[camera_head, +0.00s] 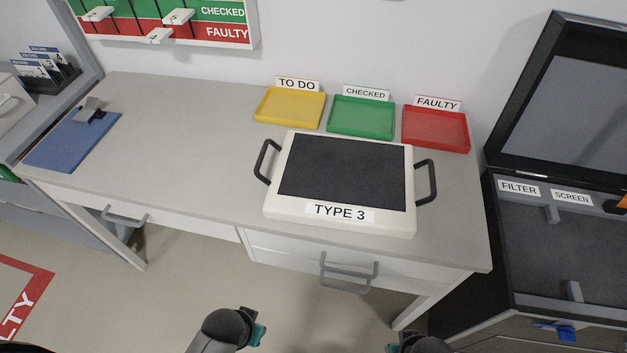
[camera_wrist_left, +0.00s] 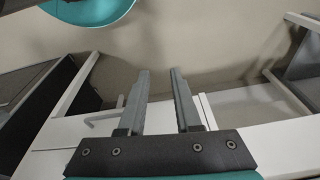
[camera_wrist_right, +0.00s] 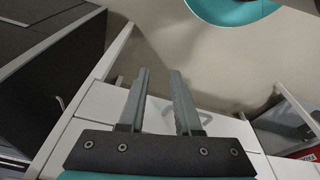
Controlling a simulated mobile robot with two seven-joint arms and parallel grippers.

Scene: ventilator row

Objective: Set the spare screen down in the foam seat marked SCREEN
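The spare screen (camera_head: 342,172), a dark panel in a cream frame labelled TYPE 3, lies flat on the desk. It has a dark handle on its left side (camera_head: 266,161) and another on its right side (camera_head: 427,182). The SCREEN label (camera_head: 572,197) is in the open black case at the right, above dark grey foam (camera_head: 560,247); the seat's full outline is cut off. My left gripper (camera_wrist_left: 160,100) and right gripper (camera_wrist_right: 160,100) are open and empty in their wrist views. In the head view both arms are low, in front of the desk, with fingertips hidden.
Yellow TO DO (camera_head: 290,107), green CHECKED (camera_head: 361,117) and red FAULTY (camera_head: 436,128) trays stand behind the screen. A blue clipboard (camera_head: 70,140) lies at the desk's left. The case's raised lid (camera_head: 570,90) stands at the right. The desk's left middle is clear.

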